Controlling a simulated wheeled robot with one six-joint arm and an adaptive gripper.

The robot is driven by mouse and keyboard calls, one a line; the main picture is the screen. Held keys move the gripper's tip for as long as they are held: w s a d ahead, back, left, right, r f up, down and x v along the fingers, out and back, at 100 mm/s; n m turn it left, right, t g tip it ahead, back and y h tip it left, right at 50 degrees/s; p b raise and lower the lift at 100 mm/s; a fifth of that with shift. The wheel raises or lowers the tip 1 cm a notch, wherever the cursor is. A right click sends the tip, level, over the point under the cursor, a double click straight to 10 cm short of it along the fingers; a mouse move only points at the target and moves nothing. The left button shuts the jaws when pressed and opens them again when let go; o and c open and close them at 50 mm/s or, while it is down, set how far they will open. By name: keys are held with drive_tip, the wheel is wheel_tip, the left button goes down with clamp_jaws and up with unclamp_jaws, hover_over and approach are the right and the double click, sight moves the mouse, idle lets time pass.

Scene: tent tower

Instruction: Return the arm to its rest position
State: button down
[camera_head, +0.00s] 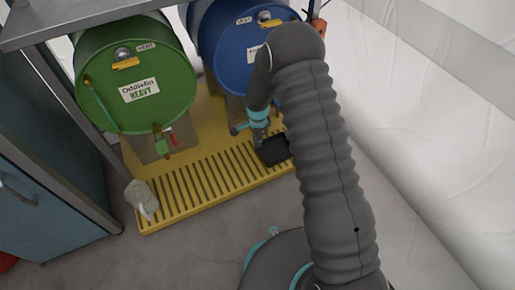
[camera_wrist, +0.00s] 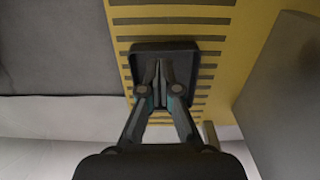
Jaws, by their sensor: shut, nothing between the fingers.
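My gripper (camera_wrist: 160,72) is shut and empty in the wrist view. Its fingertips point over a small black square tray (camera_wrist: 183,48) on a yellow slatted platform (camera_wrist: 222,14); I cannot tell whether they touch it. In the head view my arm rises from the base at the bottom, bends at the top and reaches down in front of the blue barrel (camera_head: 233,52). The black tray (camera_head: 273,151) lies there on the yellow platform (camera_head: 160,222), partly behind my arm. The fingers themselves are not clear in that view.
A green barrel (camera_head: 140,108) with a tap stands left of the blue one, under a grey shelf (camera_head: 80,18). A crumpled pale cloth (camera_head: 141,197) lies at the platform's left corner. A blue cabinet (camera_head: 42,205) stands left. White padded tent wall (camera_head: 425,85) fills the right.

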drive_tip(key=shift+r, duration=0.55)
drive_tip(key=s+d+r+n+g, duration=0.2)
drive_tip(key=s+d+r+n, duration=0.1)
drive_tip(key=s+n, duration=0.45)
drive_tip(key=s+d+r+n+t+p, duration=0.1)
drive_tip(key=s+d+r, duration=0.3)
drive_tip(key=s+r, duration=0.4)
drive_tip(key=s+d+r+n+t+p, duration=0.2)
drive_tip(key=s+r, duration=0.6)
drive_tip(key=r, duration=1.4)
drive_tip(key=s+d+r+n+t+p, duration=0.1)
drive_tip(key=s+d+r+t+p, duration=0.3)
drive_tip(key=r, duration=1.1)
drive_tip(key=s+d, duration=0.3)
drive_tip(key=s, duration=0.1)
drive_tip(key=shift+d+n+t, duration=0.3)
drive_tip(key=shift+n, duration=0.05)
